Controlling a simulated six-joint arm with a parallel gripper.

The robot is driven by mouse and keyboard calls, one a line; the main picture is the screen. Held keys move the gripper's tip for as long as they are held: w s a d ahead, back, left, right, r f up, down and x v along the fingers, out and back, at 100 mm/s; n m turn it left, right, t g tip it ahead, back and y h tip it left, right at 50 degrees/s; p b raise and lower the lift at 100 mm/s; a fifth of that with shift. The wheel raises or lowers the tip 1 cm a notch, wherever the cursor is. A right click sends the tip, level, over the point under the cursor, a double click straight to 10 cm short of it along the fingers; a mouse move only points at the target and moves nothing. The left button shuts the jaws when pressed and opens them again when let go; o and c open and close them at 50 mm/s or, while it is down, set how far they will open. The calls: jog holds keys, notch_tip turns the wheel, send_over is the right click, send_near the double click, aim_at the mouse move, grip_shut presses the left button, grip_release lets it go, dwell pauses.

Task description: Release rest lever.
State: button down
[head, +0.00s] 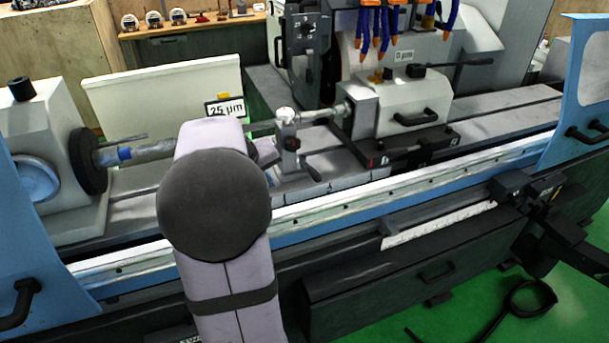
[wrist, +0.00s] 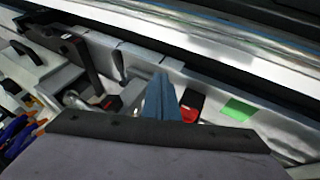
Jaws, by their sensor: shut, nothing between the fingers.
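The steady rest (head: 288,135) stands on the machine table around the slender workpiece in the head view, with a silvery round knob on top. A small dark lever (head: 313,169) sticks out low on its right side. In the wrist view a dark lever (wrist: 119,66) stands up left of my gripper (wrist: 160,80), apart from the fingertips. The blue fingers are together with nothing between them and point towards the pale table edge. In the head view my arm hides most of the gripper and part of the workpiece.
The tailstock (head: 400,100) with handles stands right of the rest. The workhead (head: 40,165) is at the left, and a "25 µm" sign (head: 227,108) is behind my arm. Blue hoses (head: 375,30) hang above the tailstock. The front rail (head: 400,187) runs across the machine.

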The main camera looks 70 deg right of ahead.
aim_at(310, 169)
jog(key=shift+m+h, duration=0.3)
jog(key=shift+h, duration=0.1)
jog(key=d, duration=0.1)
jog(key=s+d+r, duration=0.1)
jog(key=d, duration=0.1)
jog(key=shift+s+d+r, duration=0.2)
jog(key=shift+s+d, duration=0.1)
jog(key=shift+d, duration=0.1)
jog(key=s+d+f+p, duration=0.2)
jog(key=d+f+p, duration=0.3)
jog(key=d+f, duration=0.3)
jog(key=shift+s+d, duration=0.35)
jog(key=shift+d, duration=0.15)
jog(key=shift+s+d+p, duration=0.1)
jog(key=shift+s+p, duration=0.15)
jog(key=shift+p, duration=0.1)
